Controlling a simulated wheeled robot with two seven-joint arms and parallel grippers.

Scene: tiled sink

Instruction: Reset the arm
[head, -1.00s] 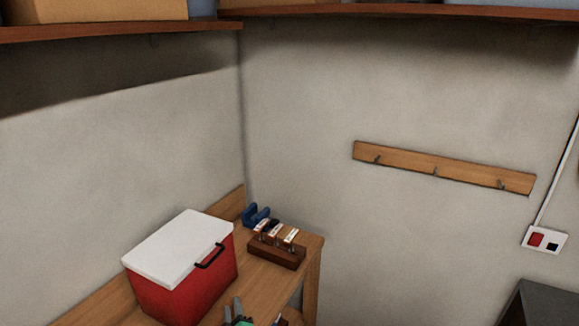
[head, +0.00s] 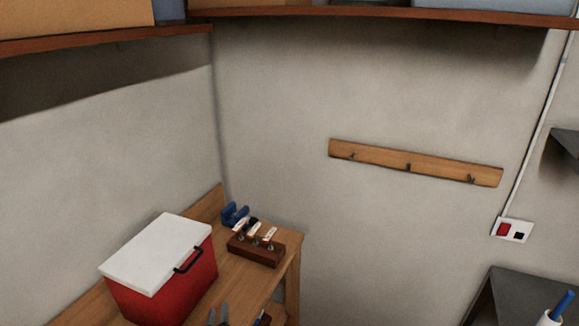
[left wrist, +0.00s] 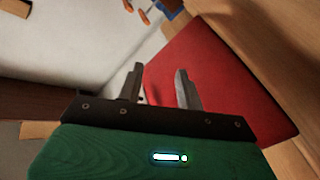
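My left gripper (head: 218,316) shows only by its fingertips at the bottom edge of the head view, just right of the red cooler box. In the left wrist view my left gripper (left wrist: 160,85) has its two grey fingers apart with nothing between them. The red side of the cooler (left wrist: 225,85) lies behind and to the right of the fingers there; I cannot tell how far off. My right gripper is in neither view.
A red cooler (head: 187,279) with a white lid stands on the wooden bench (head: 240,275). A brown tool rack (head: 255,252) and a blue object (head: 234,214) stand behind. A hook rail (head: 415,164) hangs on the wall. A dark surface (head: 515,295) holds a white cup (head: 549,320).

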